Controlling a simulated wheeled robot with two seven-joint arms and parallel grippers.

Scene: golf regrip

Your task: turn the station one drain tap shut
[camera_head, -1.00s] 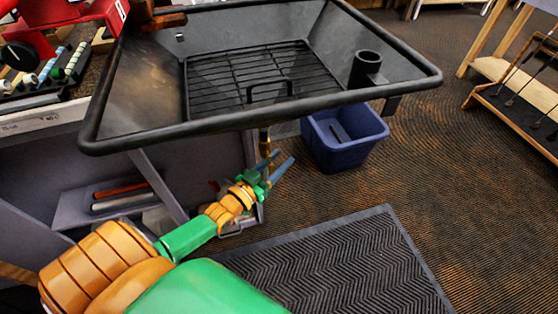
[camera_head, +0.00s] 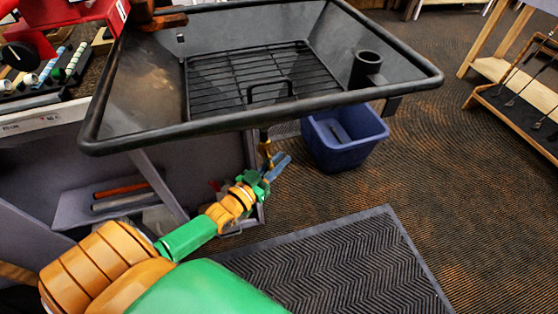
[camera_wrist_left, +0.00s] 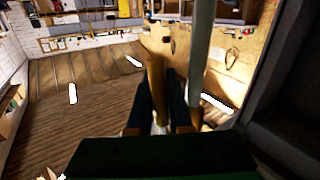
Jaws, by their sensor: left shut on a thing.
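The drain tap (camera_head: 266,150) is a small brass-coloured piece hanging under the black tray (camera_head: 432,78), near the tray's front edge. My left gripper (camera_head: 279,163) reaches up to it from the lower left, with its blue fingers at the tap. In the left wrist view the brass-coloured tap part (camera_wrist_left: 157,80) stands between the two dark fingers of my left gripper (camera_wrist_left: 164,92), which is shut on it. The fingers and tray rim hide part of the tap, so I cannot tell its exact angle. My right gripper is not in view.
A blue bin (camera_head: 345,150) stands on the carpet to the right of the tap. A dark ribbed mat (camera_head: 330,265) lies in front. A grey cabinet with shelves (camera_head: 75,210) is at the left. A wooden rack (camera_head: 500,75) stands far right.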

